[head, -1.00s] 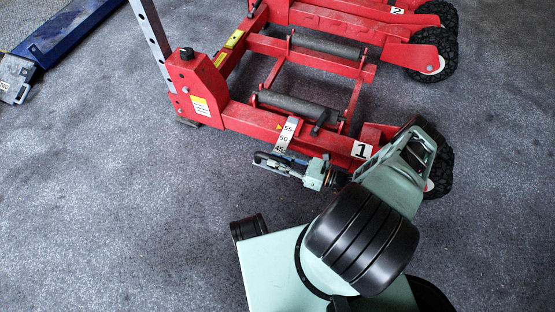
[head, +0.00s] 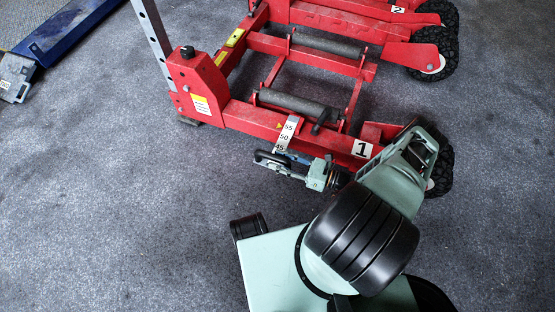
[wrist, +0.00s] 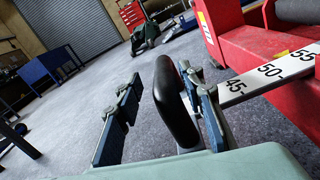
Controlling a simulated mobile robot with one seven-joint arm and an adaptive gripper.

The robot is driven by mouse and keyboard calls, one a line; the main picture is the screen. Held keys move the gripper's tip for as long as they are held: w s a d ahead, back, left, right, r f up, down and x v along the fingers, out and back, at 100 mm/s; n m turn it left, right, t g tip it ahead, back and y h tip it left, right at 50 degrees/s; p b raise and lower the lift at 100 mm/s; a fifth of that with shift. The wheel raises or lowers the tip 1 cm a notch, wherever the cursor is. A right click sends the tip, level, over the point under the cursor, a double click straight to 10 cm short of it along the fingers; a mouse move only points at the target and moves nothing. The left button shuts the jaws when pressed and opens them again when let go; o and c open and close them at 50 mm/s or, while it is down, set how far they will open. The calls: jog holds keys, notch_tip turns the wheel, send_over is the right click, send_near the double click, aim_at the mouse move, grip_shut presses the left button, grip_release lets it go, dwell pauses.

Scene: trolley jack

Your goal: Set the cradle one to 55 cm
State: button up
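Cradle one is the red frame with the white "1" plate (head: 362,149) and black rollers (head: 300,103). A pale scale strip (head: 284,138) marked 45, 50 and 55 sticks out of its near side, with a small orange pointer (head: 279,126) close to the 55. The strip also shows in the wrist view (wrist: 252,78). A black rounded handle (wrist: 176,105) stands at the strip's outer end. My gripper (head: 274,162) is at this handle. In the wrist view my gripper (wrist: 160,112) is open, with the handle between its fingers, nearer the right finger. Contact cannot be told.
A red upright housing with a black knob (head: 187,52) and a grey perforated post (head: 152,38) stand at the left. Cradle two (head: 398,10) lies behind, with black wheels at right. A blue ramp (head: 65,28) is far left.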

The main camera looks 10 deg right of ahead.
jog(key=v, duration=1.1)
